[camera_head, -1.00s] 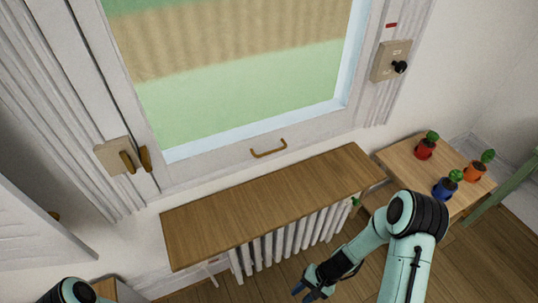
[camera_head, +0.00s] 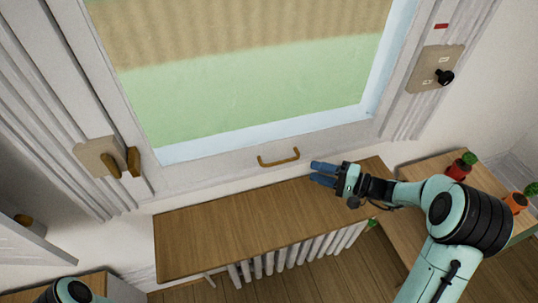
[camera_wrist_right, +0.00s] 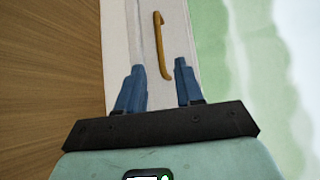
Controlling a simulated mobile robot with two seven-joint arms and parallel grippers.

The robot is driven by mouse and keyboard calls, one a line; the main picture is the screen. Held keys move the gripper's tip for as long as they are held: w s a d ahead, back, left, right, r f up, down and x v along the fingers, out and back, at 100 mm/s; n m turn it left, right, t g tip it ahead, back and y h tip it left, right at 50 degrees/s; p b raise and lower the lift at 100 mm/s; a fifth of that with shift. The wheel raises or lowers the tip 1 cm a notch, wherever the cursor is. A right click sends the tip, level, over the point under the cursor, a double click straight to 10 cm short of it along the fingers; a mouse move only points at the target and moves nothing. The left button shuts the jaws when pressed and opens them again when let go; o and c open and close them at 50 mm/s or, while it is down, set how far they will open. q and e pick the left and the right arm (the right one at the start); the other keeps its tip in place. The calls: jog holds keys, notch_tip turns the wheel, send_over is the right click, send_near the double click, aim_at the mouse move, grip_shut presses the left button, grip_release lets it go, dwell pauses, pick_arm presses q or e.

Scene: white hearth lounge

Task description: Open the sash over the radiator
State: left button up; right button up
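The sash (camera_head: 200,160) is a white-framed window above the radiator (camera_head: 300,252), with a brass bow handle (camera_head: 278,158) on its bottom rail. The sash looks closed. My right gripper (camera_head: 318,173) is to the right of the handle, over the wooden shelf, with blue fingers pointing left. In the right wrist view the gripper (camera_wrist_right: 156,85) is open and empty. The handle (camera_wrist_right: 159,45) there lies ahead of the fingertips, in line with the gap between them and apart from them. Of my left arm only a part shows at the bottom left; its gripper is out of view.
A wooden shelf (camera_head: 225,230) covers the radiator, bare on top. A plate with brass levers (camera_head: 122,162) is left of the sash; a plate with a black knob (camera_head: 436,72) is at right. Potted cacti (camera_head: 459,168) stand on a side table, partly behind my arm.

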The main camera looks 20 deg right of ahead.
aim_at(284, 162)
jog(key=p+x, duration=0.1)
jog(key=x, duration=1.1)
jog(key=shift+w+f, duration=0.1)
jog(key=shift+f, duration=0.05)
grip_shut()
